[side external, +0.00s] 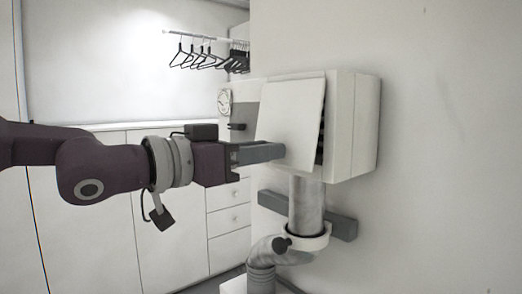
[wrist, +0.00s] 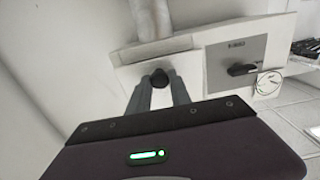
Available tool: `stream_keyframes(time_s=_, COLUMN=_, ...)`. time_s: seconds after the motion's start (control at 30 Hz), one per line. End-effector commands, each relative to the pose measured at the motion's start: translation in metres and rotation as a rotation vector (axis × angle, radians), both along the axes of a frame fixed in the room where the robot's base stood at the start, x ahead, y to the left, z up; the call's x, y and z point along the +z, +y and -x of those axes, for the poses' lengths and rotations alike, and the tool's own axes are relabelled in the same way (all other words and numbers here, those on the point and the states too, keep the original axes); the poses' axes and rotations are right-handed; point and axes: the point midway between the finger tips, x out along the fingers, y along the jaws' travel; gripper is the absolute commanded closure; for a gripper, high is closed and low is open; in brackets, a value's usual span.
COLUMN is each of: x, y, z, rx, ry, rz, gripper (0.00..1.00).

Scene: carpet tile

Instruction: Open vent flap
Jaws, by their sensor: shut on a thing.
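The vent flap (side external: 290,115) is a white panel on the front of a white wall box (side external: 352,120). It stands partly open, tilted out from the box, with a dark slatted gap (side external: 320,145) along its right side. In the wrist view the flap (wrist: 190,75) carries a small black knob (wrist: 159,78). My gripper (side external: 280,152) is at the lower part of the flap. In the wrist view its two grey fingers (wrist: 159,85) are shut on the knob, one on each side. The fingers hide the knob in the side view.
A grey panel with a black handle (side external: 237,127) and a round dial (side external: 225,102) sit left of the flap. A metal duct (side external: 306,205) runs down below the box, past a grey wall rail (side external: 343,228). White drawers (side external: 228,220) stand behind, left.

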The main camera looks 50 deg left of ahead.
Motion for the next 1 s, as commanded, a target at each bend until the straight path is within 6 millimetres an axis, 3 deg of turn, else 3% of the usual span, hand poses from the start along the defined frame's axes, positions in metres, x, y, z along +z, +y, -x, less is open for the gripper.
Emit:
stream_keyframes(time_s=0.57, x=0.001, y=0.0, z=0.002, rx=0.001, ry=0.019, rz=0.001, gripper=1.0)
stream_keyframes(time_s=1.0, x=0.028, y=-0.001, z=0.03, rx=-0.005, ry=0.298, rz=0.001, gripper=1.0)
